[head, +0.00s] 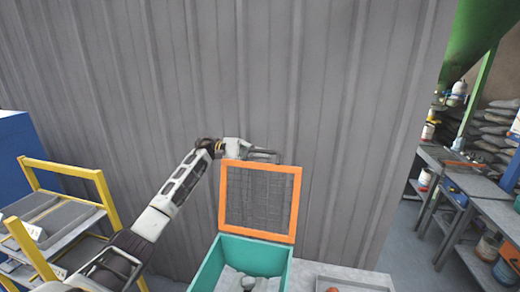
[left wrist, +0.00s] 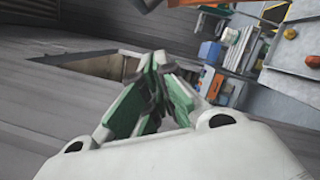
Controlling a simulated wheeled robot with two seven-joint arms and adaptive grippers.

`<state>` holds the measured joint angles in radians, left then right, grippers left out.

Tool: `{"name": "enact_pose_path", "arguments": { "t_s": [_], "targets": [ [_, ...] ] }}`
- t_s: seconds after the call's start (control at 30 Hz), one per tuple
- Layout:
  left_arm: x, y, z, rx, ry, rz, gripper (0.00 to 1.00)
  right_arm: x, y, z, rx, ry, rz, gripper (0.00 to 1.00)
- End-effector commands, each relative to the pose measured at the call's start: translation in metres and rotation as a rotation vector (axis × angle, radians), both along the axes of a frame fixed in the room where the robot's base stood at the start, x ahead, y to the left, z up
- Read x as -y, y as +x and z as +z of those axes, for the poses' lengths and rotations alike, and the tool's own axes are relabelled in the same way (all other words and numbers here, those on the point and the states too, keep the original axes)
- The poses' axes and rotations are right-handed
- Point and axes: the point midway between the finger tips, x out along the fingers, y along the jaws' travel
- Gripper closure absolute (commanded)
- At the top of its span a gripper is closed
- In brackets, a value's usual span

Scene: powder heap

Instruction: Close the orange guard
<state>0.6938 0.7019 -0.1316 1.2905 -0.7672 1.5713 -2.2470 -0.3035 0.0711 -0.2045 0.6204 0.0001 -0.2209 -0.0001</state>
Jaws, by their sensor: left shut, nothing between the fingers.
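The orange guard (head: 297,205), an orange frame around a dark mesh panel, stands open and upright at the back edge of a green box (head: 210,268). My left gripper (head: 268,155) is at the guard's top edge, level with it and pointing right. Whether it touches the frame or is behind it I cannot tell. Its fingers (left wrist: 155,88) are shut with nothing between them in the left wrist view. The box is open at the top, with grey contents partly cut off by the picture's lower edge. My right gripper is not in view.
A ribbed grey wall (head: 340,120) rises close behind the guard. A yellow-framed rack (head: 100,185) stands at the left. A grey tray (head: 350,284) lies right of the box. Benches with jars (head: 480,195) stand farther right, across open floor.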

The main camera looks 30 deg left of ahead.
Motion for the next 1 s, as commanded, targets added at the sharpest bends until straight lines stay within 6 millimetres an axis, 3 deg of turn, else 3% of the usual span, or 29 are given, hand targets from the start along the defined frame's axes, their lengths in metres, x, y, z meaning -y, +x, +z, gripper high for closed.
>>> {"name": "enact_pose_path", "arguments": {
  "t_s": [0.43,1.0],
  "targets": [
    [0.008,-0.025,0.015,-0.001,0.001,-0.001,1.00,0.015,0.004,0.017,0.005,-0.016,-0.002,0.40],
    [0.010,-0.034,0.019,-0.002,0.000,0.001,1.00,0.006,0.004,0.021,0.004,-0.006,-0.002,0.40]
  ]
}}
